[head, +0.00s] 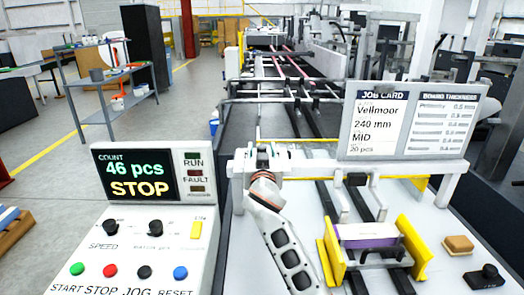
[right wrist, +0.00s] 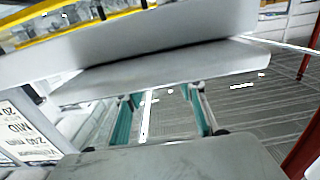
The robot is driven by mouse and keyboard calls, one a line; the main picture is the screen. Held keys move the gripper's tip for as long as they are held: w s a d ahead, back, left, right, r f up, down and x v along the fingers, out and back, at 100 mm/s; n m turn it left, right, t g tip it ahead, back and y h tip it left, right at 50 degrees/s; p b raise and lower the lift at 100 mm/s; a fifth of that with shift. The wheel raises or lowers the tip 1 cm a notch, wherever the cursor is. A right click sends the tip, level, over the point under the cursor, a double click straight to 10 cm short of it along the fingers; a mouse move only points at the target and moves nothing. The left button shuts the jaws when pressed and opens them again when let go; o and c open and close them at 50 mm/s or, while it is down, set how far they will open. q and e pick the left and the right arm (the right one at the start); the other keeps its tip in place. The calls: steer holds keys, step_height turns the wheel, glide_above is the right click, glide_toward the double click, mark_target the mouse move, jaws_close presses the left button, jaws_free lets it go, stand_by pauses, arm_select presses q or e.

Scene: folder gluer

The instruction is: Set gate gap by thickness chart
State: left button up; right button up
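The job card (head: 374,124) reads Vellmoor, 240 mm, MID, 20 pcs. Beside it is the board thickness chart (head: 442,124); its rows are too small to read surely. Both are on a panel above a grey crossbar (head: 330,168) over the feeder, likely the gate. My right gripper (head: 268,152) is at the crossbar's left part, left of the job card. In the right wrist view its teal-padded fingers (right wrist: 162,98) stand apart, near a grey bar (right wrist: 165,68); I see nothing between them. Contact with the bar cannot be told. My left gripper is out of view.
A purple-and-white carton stack (head: 366,236) lies between yellow side guides (head: 413,246). The control panel (head: 148,215) shows 46 pcs and STOP. A brown block (head: 458,245) and a small black object (head: 485,277) lie at right. Belts run away behind.

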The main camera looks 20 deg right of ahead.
mark_target(262, 150)
step_height(262, 150, up, 10)
stand_by(0.5)
steer(key=shift+s+f, duration=0.1)
